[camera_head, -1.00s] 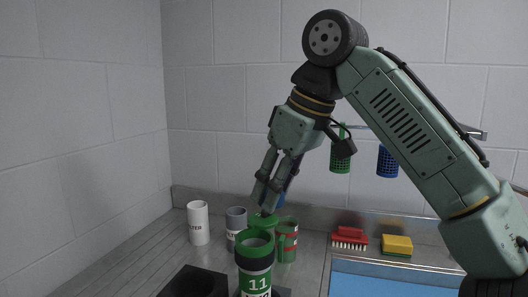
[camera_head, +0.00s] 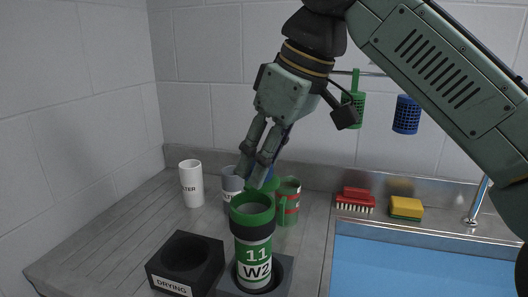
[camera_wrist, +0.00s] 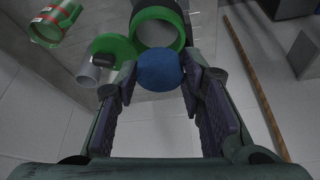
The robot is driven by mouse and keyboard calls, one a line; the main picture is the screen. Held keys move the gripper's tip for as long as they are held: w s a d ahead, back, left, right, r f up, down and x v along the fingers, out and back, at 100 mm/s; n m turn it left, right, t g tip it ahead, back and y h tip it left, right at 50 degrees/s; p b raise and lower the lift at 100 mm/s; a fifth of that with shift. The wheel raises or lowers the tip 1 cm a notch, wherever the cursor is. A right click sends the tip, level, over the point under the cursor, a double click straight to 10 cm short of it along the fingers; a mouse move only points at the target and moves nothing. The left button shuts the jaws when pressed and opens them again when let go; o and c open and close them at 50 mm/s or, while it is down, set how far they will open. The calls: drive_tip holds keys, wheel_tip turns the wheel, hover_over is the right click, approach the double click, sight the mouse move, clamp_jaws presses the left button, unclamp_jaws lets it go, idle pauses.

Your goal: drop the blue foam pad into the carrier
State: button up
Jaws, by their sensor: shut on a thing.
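The blue foam pad (camera_wrist: 160,69) looks like a rounded blue ball in the wrist view, pinched between both fingertips. My gripper (camera_wrist: 160,77) is shut on it; in the head view my gripper (camera_head: 256,180) points down just above and behind the carrier, and the pad is mostly hidden there. The carrier (camera_head: 254,262) is a green and white tube marked "11 W2", upright in a dark block, with a green rim. Its open mouth (camera_wrist: 159,31) shows beyond the pad in the wrist view. The pad appears outside the carrier; the exact height gap cannot be told.
A green-and-red canister (camera_head: 289,203), a grey cup (camera_head: 229,184) and a white cylinder (camera_head: 191,184) stand behind. A black "DRYING" block (camera_head: 178,272) is left of the carrier. A red brush (camera_head: 356,201), yellow sponge (camera_head: 406,207) and blue sink (camera_head: 430,268) are at right.

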drive_tip(key=shift+f, duration=0.2)
drive_tip(key=o, duration=0.8)
drive_tip(key=shift+o, duration=0.2)
drive_tip(key=v, duration=0.7)
drive_tip(key=shift+r, duration=0.25)
